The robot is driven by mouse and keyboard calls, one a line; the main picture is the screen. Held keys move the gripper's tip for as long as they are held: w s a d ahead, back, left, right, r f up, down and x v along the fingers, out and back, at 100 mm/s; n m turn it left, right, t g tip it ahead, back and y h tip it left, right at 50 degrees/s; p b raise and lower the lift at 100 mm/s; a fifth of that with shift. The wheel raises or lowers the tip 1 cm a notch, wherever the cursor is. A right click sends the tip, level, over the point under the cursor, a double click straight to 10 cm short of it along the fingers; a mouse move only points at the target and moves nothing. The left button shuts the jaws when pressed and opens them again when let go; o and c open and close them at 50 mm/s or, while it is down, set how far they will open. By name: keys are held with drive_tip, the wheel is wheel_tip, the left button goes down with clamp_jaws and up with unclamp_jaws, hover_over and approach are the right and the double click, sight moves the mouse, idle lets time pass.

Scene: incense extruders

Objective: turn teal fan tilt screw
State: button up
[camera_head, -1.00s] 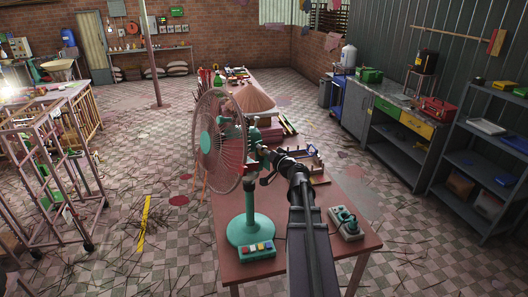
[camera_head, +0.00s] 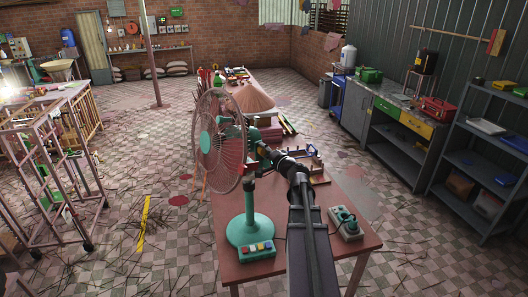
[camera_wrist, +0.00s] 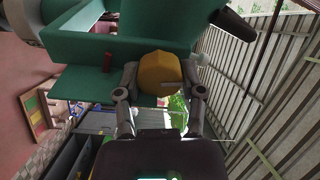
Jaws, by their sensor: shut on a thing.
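The teal fan (camera_head: 250,222) stands upright on the table, its round wire guard (camera_head: 221,140) facing left. In the wrist view its teal bracket (camera_wrist: 130,48) fills the top. A yellow faceted knob (camera_wrist: 160,73), the tilt screw's head, sits against the bracket. My gripper (camera_wrist: 160,80) has one finger on each side of the knob and is shut on it. In the head view my gripper (camera_head: 263,154) is at the back of the fan, below the motor; the knob is hidden there.
The reddish table (camera_head: 285,268) also bears a teal and grey device (camera_head: 346,222) at front right. A brown cone (camera_head: 252,97) and trays stand farther back. Grey shelves (camera_head: 478,160) stand at the right.

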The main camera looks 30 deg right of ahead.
drive_tip(key=shift+w, duration=0.1)
drive_tip(key=o, duration=1.1)
drive_tip(key=shift+o, duration=0.2)
drive_tip(key=shift+s, duration=0.2)
drive_tip(key=s, duration=1.1)
drive_tip(key=shift+s+d, duration=0.3)
drive_tip(key=shift+s, duration=0.1)
